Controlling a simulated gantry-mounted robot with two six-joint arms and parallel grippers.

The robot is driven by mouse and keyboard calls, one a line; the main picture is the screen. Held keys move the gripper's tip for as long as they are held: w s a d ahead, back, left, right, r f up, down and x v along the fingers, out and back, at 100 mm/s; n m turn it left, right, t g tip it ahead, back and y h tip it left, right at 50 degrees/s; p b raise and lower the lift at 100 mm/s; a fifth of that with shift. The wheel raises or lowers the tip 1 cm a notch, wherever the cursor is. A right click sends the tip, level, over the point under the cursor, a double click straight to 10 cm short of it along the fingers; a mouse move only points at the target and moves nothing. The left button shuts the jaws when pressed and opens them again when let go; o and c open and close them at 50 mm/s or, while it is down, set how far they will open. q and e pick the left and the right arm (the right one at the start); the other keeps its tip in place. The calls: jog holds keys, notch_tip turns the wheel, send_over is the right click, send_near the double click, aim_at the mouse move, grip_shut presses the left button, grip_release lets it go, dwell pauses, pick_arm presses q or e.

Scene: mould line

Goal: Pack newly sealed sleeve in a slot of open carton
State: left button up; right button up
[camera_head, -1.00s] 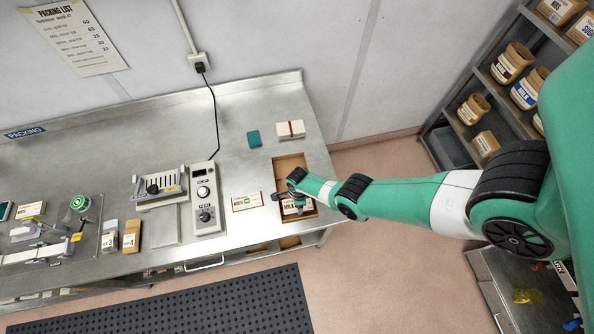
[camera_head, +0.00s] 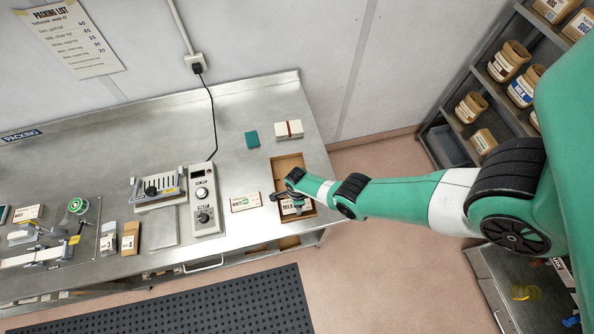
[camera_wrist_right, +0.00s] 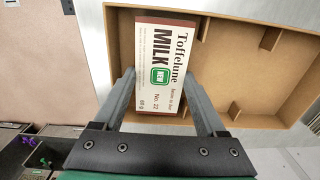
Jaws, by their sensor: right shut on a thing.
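The open brown carton (camera_head: 292,162) lies on the steel bench's right part; in the wrist view its floor (camera_wrist_right: 235,55) and short divider stubs (camera_wrist_right: 270,39) show, with empty room right of the sleeve. My right gripper (camera_head: 290,196) is over the carton's near end. In the wrist view my right gripper (camera_wrist_right: 158,80) is shut on a white and dark-red MILK sleeve (camera_wrist_right: 165,55) with a green badge, one finger at each side. The sleeve lies flat within the carton's end outline; whether it touches the floor I cannot tell. My left gripper is out of view.
Another white sleeve (camera_head: 245,202) lies left of the carton. A white stack with a red band (camera_head: 289,130) and a teal block (camera_head: 252,138) lie behind it. A control box (camera_head: 204,200) and a sealing device (camera_head: 158,188) stand further left. Shelves (camera_head: 500,100) are at right.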

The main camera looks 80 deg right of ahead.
jog(key=shift+f, duration=0.2)
dwell(0.5)
jog(key=o, duration=1.2)
jog(key=shift+o, duration=0.2)
jog(key=shift+r, duration=0.1)
